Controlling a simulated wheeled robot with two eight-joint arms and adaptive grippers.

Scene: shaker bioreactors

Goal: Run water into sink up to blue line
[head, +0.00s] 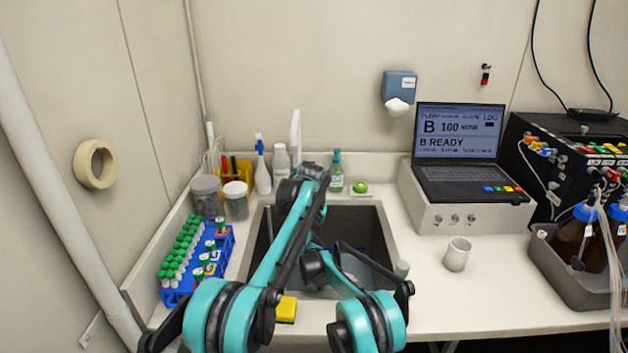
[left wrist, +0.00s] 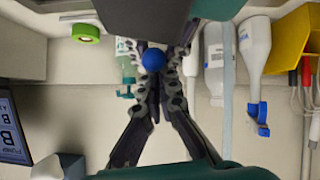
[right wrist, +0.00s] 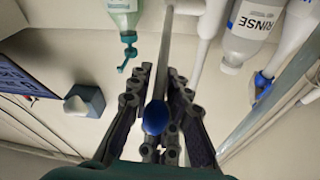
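The grey sink (head: 345,218) is set in the white counter. A blue ball-shaped knob (right wrist: 155,118) on a thin grey rod (right wrist: 164,55) shows in the right wrist view. My right gripper (right wrist: 160,75) is open, its fingers on either side of the rod. In the left wrist view a blue knob (left wrist: 152,59) shows between the fingers of my left gripper (left wrist: 157,45), which is open. I cannot tell whether either gripper touches the knob.
A soap bottle (head: 336,172) and green tape (head: 360,187) stand behind the sink. A blue tube rack (head: 222,243) and tubs (head: 207,196) are at left, a yellow sponge (head: 287,309) in front. A laptop (head: 470,150) and white cup (head: 457,254) are right.

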